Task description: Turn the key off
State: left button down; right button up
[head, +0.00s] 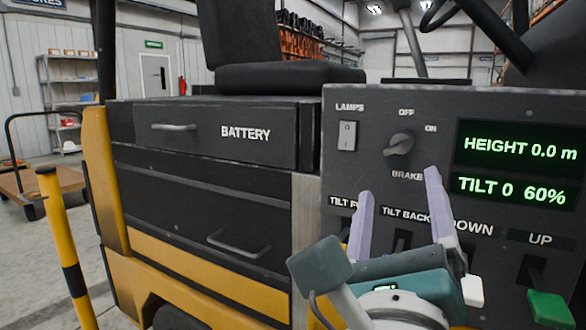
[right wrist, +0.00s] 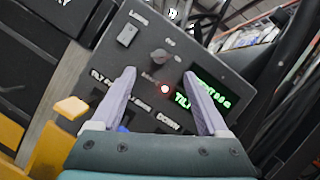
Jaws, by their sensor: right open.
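The key (head: 399,143) is a small dark grey turn-knob on the black control panel, below the OFF label and left of the ON label. Its grip lies slanted; I cannot tell for sure which label it points to. It also shows in the right wrist view (right wrist: 158,58). My right gripper (head: 399,183) is open and empty, with its two pale purple fingers pointing up at the panel just below the key. In the right wrist view the gripper (right wrist: 160,73) has the key just beyond and between its fingertips. My left gripper is not in view.
A lamp switch (head: 347,136) sits left of the key and a green display (head: 515,165) to its right. A red light (right wrist: 165,89) glows below the key. Levers stand low on the panel, one with a green knob (head: 548,308). A striped post (head: 63,240) stands far left.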

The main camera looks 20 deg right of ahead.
aim_at(398, 146)
jog(key=p+x, duration=0.1)
jog(key=x, duration=0.7)
jog(key=shift+w+d+r, duration=0.25)
grip_shut()
